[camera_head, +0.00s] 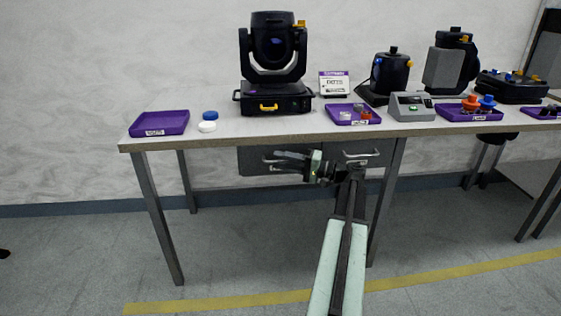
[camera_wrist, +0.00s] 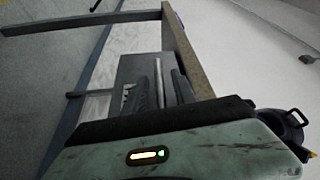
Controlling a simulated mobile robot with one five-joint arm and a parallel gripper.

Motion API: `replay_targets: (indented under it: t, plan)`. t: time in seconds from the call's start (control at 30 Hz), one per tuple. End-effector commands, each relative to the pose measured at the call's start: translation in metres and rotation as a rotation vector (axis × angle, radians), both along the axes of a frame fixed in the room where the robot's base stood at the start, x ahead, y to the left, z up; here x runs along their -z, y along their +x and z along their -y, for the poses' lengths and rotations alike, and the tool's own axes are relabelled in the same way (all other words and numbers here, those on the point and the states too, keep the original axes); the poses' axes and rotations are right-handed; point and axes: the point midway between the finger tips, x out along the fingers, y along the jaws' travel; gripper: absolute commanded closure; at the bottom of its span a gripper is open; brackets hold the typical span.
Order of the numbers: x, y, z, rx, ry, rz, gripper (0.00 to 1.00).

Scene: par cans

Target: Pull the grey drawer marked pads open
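Grey drawer fronts show under the table. The left one (camera_head: 252,165) is partly hidden behind my gripper, and a right one with a pale bar handle (camera_head: 362,154) sits beside my wrist. No "pads" marking can be read on either. My gripper (camera_head: 285,162) is in front of the left drawer, its two fingers apart, one above the other. In the wrist view a pale bar handle (camera_wrist: 159,78) lies between the open fingers (camera_wrist: 160,93); I cannot tell whether they touch it. The drawer fronts look flush and shut.
The table's front edge (camera_head: 220,143) runs just above my gripper, and table legs (camera_head: 158,220) stand to either side. On top are purple trays (camera_head: 160,123), a moving-head light (camera_head: 273,62) and a grey meter box (camera_head: 411,106). The floor in front is clear.

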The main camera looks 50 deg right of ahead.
Motion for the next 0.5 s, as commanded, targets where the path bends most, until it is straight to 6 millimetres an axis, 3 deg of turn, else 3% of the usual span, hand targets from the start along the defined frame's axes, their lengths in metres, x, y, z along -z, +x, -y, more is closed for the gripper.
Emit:
replay_targets:
  t: [0.2,0.33,0.5]
  plan:
    - [0.0001,0.0009,-0.0005,0.0,0.0,0.0,0.68]
    - [0.0002,0.001,-0.0008,-0.001,0.0,0.0,1.0]
    - [0.0003,0.0011,-0.001,-0.002,0.0,0.0,1.0]
